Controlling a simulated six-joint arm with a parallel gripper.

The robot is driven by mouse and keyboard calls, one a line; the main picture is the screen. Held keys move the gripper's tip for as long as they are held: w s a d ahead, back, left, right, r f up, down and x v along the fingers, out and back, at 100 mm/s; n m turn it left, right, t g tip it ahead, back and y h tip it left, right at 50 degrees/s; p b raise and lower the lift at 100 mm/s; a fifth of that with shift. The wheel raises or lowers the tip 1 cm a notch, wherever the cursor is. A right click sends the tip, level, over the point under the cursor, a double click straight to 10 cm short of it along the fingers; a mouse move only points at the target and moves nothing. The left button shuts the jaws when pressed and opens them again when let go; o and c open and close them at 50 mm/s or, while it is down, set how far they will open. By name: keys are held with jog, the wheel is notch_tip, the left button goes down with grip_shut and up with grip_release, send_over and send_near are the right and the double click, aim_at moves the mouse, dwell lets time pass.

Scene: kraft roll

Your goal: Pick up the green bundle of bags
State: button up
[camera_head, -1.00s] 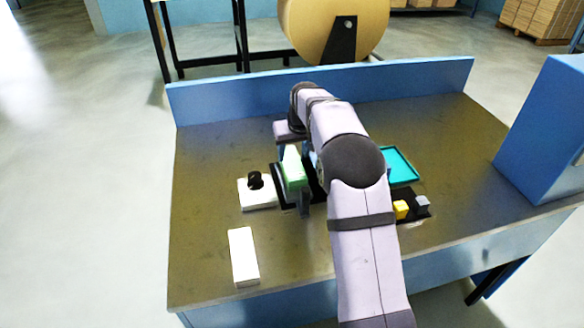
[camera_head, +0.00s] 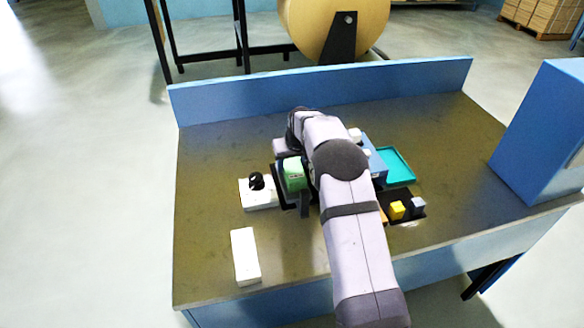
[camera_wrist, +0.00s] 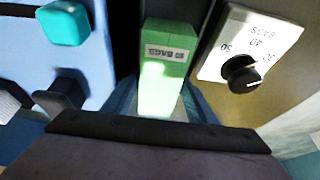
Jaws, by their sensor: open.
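The green bundle of bags (camera_head: 294,174) stands in a dark tray left of my wrist in the head view. My gripper (camera_head: 293,190) is open and down at the bundle. A dark finger shows in front of the bundle in the head view. In the wrist view, dim bluish finger shapes lie on both sides of the bundle's near end, below the label. Whether they touch it cannot be told, and the bundle's lower part is hidden.
A white dial box with a black knob (camera_head: 257,181) stands close left of the bundle. A blue box with a teal button (camera_wrist: 64,22) is on the other side. A teal tray (camera_head: 398,168), a yellow block (camera_head: 397,210) and a white block (camera_head: 245,256) lie on the table.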

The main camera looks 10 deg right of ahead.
aim_at(293, 169)
jog(key=c, duration=1)
jog(key=shift+o, duration=0.2)
jog(key=shift+r, duration=0.15)
notch_tip(293, 169, up, 10)
jog(key=b, duration=0.3)
jog(key=f+p, duration=0.1)
jog(key=p, duration=0.1)
jog(key=s+f+p, duration=0.1)
jog(key=p, duration=0.1)
jog(key=shift+g, duration=0.3)
jog(key=shift+s+a+f+p, duration=0.1)
jog(key=shift+s+f+p, duration=0.25)
jog(key=shift+f, duration=0.15)
jog(key=shift+s+a+f+p, duration=0.1)
jog(key=shift+s+f+p, duration=0.15)
jog(key=shift+f, duration=0.25)
